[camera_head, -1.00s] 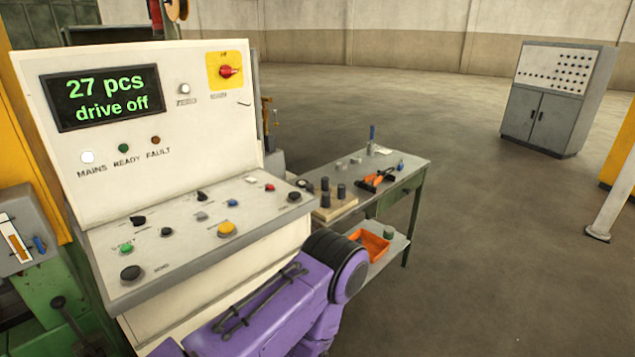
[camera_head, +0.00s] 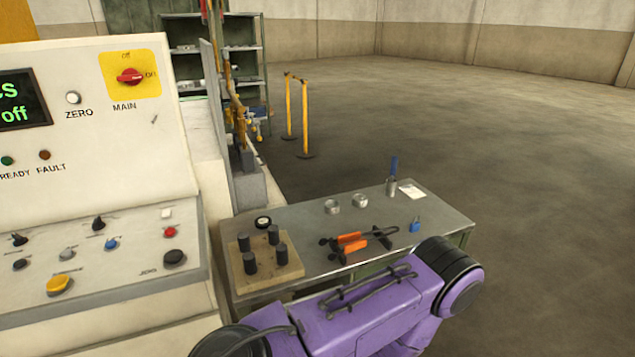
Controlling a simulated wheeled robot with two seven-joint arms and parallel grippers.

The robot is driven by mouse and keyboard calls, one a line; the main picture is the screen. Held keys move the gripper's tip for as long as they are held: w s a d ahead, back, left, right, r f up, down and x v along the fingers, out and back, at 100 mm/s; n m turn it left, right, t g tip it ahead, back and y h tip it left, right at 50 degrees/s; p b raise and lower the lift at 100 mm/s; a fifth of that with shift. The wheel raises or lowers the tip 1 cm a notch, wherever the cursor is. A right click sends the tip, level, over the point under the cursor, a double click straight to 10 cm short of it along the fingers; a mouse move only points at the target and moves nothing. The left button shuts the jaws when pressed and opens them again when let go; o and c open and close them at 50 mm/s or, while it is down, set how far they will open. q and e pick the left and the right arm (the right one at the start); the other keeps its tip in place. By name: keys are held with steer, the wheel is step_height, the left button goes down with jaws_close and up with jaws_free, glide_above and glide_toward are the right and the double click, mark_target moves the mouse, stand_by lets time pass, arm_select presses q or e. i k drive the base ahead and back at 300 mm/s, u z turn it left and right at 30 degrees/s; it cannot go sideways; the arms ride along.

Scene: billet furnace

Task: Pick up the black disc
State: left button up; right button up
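A small black round thing with a pale centre (camera_head: 263,222) is at the back left of the workbench (camera_head: 320,270), just behind a wooden block. It is the most disc-like black thing in view, but it is too small to tell whether it is a plain disc or a gauge. Several black cylinders (camera_head: 280,254) stand upright on the wooden block (camera_head: 290,271). Neither of my grippers is in view. A purple arm link of mine crosses the bottom of the view in front of the bench.
The control console (camera_head: 90,180) stands close against the bench's left side. On the bench are orange-handled tongs (camera_head: 350,243), metal rings (camera_head: 331,206), a blue padlock (camera_head: 415,225), a cup with a blue-handled tool (camera_head: 392,186) and paper (camera_head: 411,191). Yellow posts (camera_head: 304,118) stand behind. Right floor is clear.

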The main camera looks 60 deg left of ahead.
mark_target(261, 224)
steer(key=i, duration=1.4)
steer(key=u, duration=2.15)
